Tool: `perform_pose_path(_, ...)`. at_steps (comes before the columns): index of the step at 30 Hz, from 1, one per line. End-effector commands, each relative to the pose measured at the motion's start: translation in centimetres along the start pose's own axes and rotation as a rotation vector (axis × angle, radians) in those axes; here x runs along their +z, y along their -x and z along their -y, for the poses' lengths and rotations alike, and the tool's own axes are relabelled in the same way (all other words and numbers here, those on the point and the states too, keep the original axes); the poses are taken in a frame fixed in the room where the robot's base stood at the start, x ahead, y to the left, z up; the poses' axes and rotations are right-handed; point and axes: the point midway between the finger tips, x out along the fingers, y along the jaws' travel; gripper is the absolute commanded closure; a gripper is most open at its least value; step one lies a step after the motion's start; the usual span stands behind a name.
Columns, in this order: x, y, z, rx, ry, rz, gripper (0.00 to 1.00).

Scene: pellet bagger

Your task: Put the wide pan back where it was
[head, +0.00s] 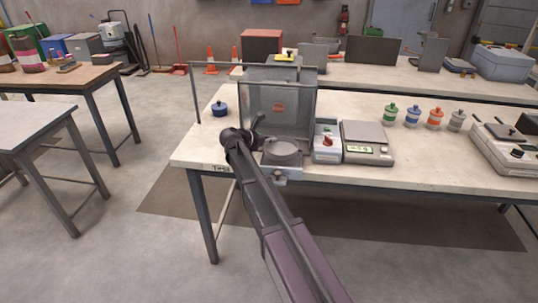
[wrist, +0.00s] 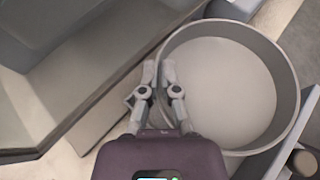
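The wide pan (head: 283,153) is a round grey pan at the front edge of the bench, before the pellet bagger's grey box (head: 296,112). In the wrist view the pan (wrist: 222,92) fills the right half, and its pale inside looks empty. My gripper (wrist: 159,68) is at the pan's left wall, one finger inside and one outside, and looks closed on that wall. In the head view my gripper (head: 261,140) is at the pan's left rim, partly hidden by my arm. Whether the pan is lifted off what is under it cannot be told.
A control box with a red button (head: 328,142) and a scale (head: 367,143) stand right of the pan. A blue lidded pot (head: 219,108) stands at left. Several coloured jars (head: 411,116) are further right. The bench's front left corner (head: 195,152) is clear.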

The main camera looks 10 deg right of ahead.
Motion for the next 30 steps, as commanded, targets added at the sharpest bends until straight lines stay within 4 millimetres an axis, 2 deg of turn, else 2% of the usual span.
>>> perform_pose_path(3,-0.6,-0.3,0.0,0.000,0.000,0.000,1.00)
perform_pose_path(17,-0.7,-0.4,0.0,-0.001,0.000,0.000,1.00)
perform_pose_path(30,-3.6,-1.6,0.1,-0.002,-0.001,0.000,1.00)
